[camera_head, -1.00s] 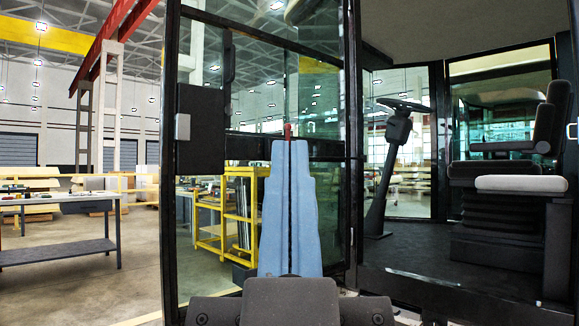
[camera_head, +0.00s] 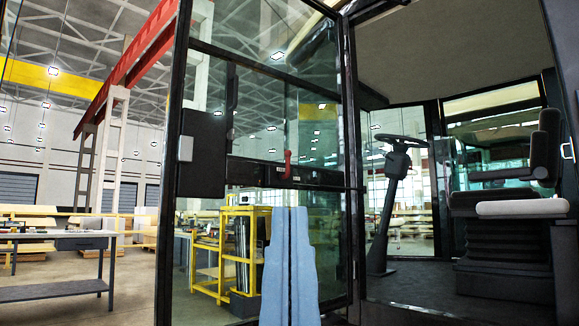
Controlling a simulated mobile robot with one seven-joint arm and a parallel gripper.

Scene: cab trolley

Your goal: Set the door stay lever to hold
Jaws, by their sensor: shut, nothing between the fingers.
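The door stay lever (camera_head: 287,164) is a small red handle. It stands about upright on a black horizontal bar (camera_head: 325,178) across the glass cab door (camera_head: 180,240). My gripper (camera_head: 290,212) shows at the bottom centre as two light blue fingers side by side. It is shut and empty, with only a thin dark seam between the fingers. Its tips are just below the bar and the red lever in the picture, and a gap shows between them. I cannot tell how far apart they are in depth.
A black lock box (camera_head: 203,150) with a grey latch is on the door's left side. The cab with its seat (camera_head: 510,205) and steering column (camera_head: 390,210) is at right. A yellow shelf cart (camera_head: 240,250) shows through the glass. A workbench (camera_head: 60,240) stands far left.

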